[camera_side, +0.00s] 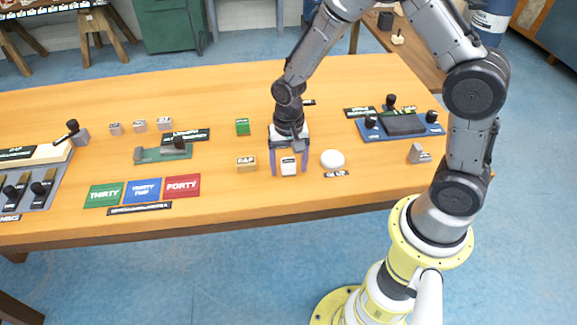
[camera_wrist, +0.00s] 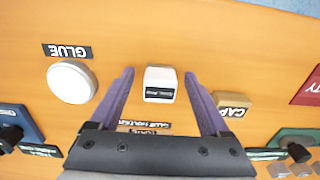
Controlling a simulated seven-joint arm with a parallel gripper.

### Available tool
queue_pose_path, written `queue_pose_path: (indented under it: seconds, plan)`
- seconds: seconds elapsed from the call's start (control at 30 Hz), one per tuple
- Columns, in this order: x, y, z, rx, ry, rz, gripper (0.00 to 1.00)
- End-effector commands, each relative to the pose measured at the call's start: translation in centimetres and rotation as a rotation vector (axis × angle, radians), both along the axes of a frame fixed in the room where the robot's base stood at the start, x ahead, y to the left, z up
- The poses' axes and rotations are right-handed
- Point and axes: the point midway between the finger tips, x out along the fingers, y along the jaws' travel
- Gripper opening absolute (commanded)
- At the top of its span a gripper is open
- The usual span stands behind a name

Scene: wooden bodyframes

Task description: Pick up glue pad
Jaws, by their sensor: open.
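The glue pad (camera_side: 332,158) is a white round disc lying on the wooden table behind a small black label. It also shows in the wrist view (camera_wrist: 71,82), next to the black "GLUE" label (camera_wrist: 67,51). My gripper (camera_side: 289,171) is open, with its purple fingers pointing down, to the left of the pad in the side view. In the wrist view my gripper (camera_wrist: 159,74) frames a small white block (camera_wrist: 160,84) with a dark front label. The block also shows in the side view (camera_side: 289,166). The pad lies outside the fingers, apart from them.
A tan "CAP" block (camera_side: 246,164) stands close on the left. A blue fixture (camera_side: 400,127) with black knobs stands at the back right, and a grey wedge (camera_side: 419,154) at the right. Coloured plates (camera_side: 143,191) lie at the front left.

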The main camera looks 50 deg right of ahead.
Motion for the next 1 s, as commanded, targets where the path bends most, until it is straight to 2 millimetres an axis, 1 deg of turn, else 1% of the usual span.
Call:
queue_pose_path:
  seconds: [0.13,0.27,0.3,0.37,0.4,0.47,0.5,0.57,0.6,0.87,1.0]
  plan:
    - [0.01,0.01,0.03,0.0,0.0,0.0,0.8]
    - [0.01,0.01,0.04,0.0,0.0,0.0,0.57]
    - [0.01,0.01,0.05,0.0,0.0,0.0,0.49]
    - [0.01,0.01,0.05,0.0,0.0,0.0,0.39]
    - [0.01,0.01,0.05,0.0,0.0,0.0,0.31]
    - [0.01,0.01,0.06,0.0,0.0,0.0,0.21]
    - [0.01,0.01,0.06,0.0,0.0,0.0,0.13]
    - [0.01,0.01,0.06,0.0,0.0,0.0,0.03]
    - [0.01,0.01,0.06,0.0,0.0,0.0,0.0]
    - [0.02,0.01,0.11,0.0,0.0,0.0,0.0]
    - [0.05,0.01,0.63,0.0,-0.001,0.0,0.0]
